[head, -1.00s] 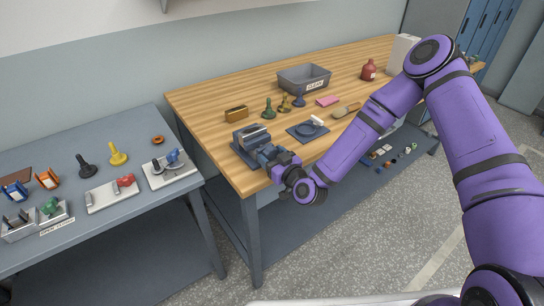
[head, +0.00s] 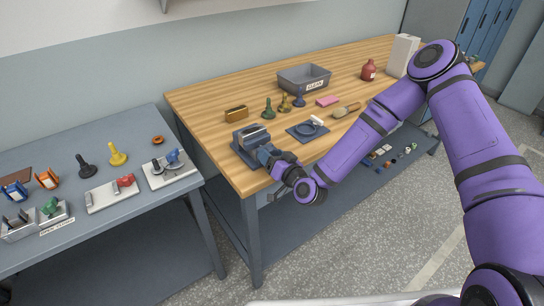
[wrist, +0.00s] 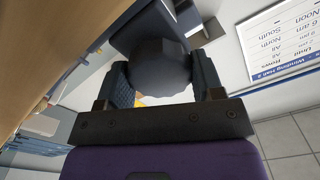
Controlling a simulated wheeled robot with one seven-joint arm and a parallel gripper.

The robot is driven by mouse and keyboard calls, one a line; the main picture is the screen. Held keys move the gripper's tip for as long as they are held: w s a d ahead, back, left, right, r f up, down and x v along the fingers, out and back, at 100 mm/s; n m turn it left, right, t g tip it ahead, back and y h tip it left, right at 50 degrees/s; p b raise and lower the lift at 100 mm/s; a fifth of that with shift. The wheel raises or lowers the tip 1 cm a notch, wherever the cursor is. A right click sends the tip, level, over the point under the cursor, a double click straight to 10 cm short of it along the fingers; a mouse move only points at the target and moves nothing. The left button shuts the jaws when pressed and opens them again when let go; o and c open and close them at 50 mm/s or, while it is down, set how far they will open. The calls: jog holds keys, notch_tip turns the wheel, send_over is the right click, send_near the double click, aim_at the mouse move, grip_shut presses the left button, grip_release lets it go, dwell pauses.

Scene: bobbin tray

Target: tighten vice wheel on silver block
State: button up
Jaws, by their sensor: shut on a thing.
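The vice (head: 240,152) stands at the near left corner of the wooden bench. The silver block (head: 252,132) sits between its jaws. Any gap between the jaws and the block is too small to make out. My gripper (head: 268,154) is at the vice's near right side. In the wrist view my gripper (wrist: 162,84) is shut on the vice wheel (wrist: 160,70), a dark grey round knob, with one ridged finger on each side. The wheel is hidden behind my gripper in the head view.
A blue mat (head: 300,134) with a ring-shaped thing lies right of the vice. Behind stand a brass-coloured block (head: 237,114), several small pawn-shaped pieces and a grey bin (head: 304,78) marked CLEAN. A lower grey table (head: 130,215) with fixtures is at left.

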jog(key=shift+m, duration=0.6)
jog(key=o, duration=0.9)
jog(key=v, duration=1)
jog(key=shift+s+d, duration=0.3)
